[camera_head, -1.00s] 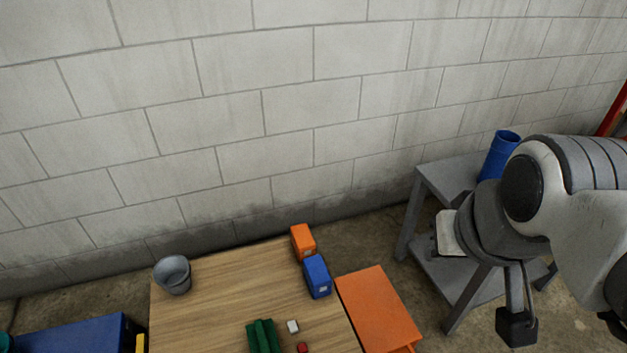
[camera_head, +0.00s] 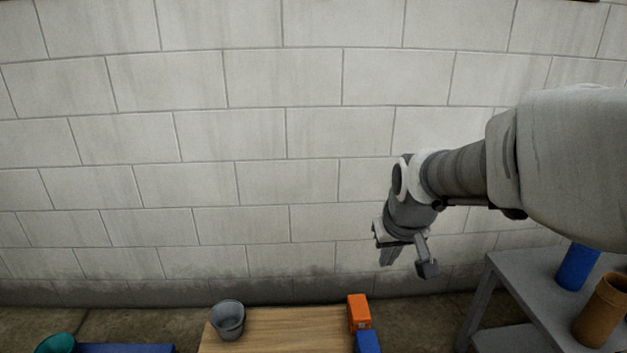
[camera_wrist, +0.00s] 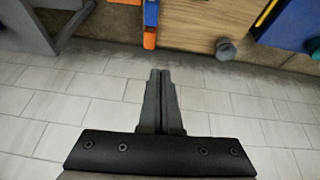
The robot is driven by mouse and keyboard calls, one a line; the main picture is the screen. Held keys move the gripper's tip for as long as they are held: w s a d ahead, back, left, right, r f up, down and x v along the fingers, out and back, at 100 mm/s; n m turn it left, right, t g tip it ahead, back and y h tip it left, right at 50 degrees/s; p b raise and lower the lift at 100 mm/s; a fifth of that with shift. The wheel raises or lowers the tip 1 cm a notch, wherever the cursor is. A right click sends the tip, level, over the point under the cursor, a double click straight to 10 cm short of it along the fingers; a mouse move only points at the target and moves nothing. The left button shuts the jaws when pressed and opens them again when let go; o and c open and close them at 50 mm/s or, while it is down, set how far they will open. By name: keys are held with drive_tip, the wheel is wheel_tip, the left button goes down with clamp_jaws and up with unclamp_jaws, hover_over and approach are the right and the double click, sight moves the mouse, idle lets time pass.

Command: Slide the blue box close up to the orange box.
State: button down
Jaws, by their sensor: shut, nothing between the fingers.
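The orange box (camera_head: 358,311) stands at the far right corner of the wooden table. The blue box (camera_head: 367,342) is just in front of it and is cut off by the bottom edge of the head view. The two look very close; I cannot tell whether they touch. In the wrist view the orange box (camera_wrist: 149,40) and the blue box (camera_wrist: 151,13) show at the top, beyond my fingers. My gripper (camera_head: 386,257) is shut and empty, in the air above and to the right of the boxes. Its closed fingers (camera_wrist: 160,74) also show in the wrist view.
A grey bucket (camera_head: 228,318) stands at the table's (camera_head: 285,327) back left. A grey stand (camera_head: 520,285) at the right holds a blue cylinder (camera_head: 577,267) and a brown one (camera_head: 600,310). A block wall is behind. The table between bucket and boxes is clear.

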drive_tip(key=w+d+f, duration=0.3)
drive_tip(key=w+f, duration=0.7)
drive_tip(key=f, duration=0.1)
drive_tip(key=g, duration=0.1)
hover_over(368, 352)
drive_tip(key=s+a, duration=0.1)
drive_tip(key=s, duration=0.5)
wheel_tip(368, 352, down, 15)
drive_tip(key=shift+g+y, duration=0.3)
drive_tip(key=s+f+b, duration=0.1)
drive_tip(key=f, duration=1.3)
drive_tip(key=s+d+f+b, duration=0.1)
drive_tip(key=f, duration=1.3)
drive_tip(key=s+d+f+b, duration=0.1)
drive_tip(key=f+b, duration=0.1)
drive_tip(key=f, duration=1.2)
drive_tip(key=shift+s+d+f, duration=0.2)
drive_tip(key=shift+f, duration=0.1)
drive_tip(key=w+b, duration=0.1)
drive_tip(key=w, duration=0.1)
drive_tip(key=shift+w, duration=0.35)
drive_tip(key=shift+w+a+r+b, duration=0.1)
drive_tip(key=shift+w+r+b, duration=0.1)
drive_tip(key=shift+w+b, duration=0.4)
drive_tip(key=shift+w, duration=0.15)
drive_tip(key=shift+w, duration=0.1)
